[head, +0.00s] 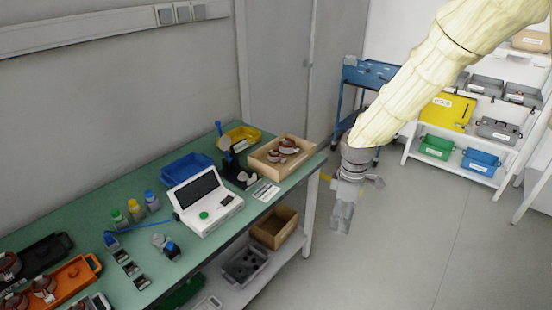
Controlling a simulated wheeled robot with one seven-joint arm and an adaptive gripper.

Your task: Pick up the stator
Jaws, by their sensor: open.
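Stators with copper-red windings sit in two places in the head view. Some stators (289,146) lie in a wooden box (263,164) at the far right end of the green table. Others (43,287) sit in an orange tray (84,272) at the near left, and another (9,264) is in a black tray (45,250) beside it. My gripper (341,222) hangs pointing down over the floor, to the right of the table's end, apart from every stator. It is open, with nothing seen between its fingers.
The green table (75,217) carries a white tester with a screen (205,200), a blue bin (186,168), a yellow bin (243,137), a blue-handled press (228,157) and several bottles (135,209). Boxes stand on its lower shelf. A blue cart and bin shelves stand behind; the floor (400,240) is clear.

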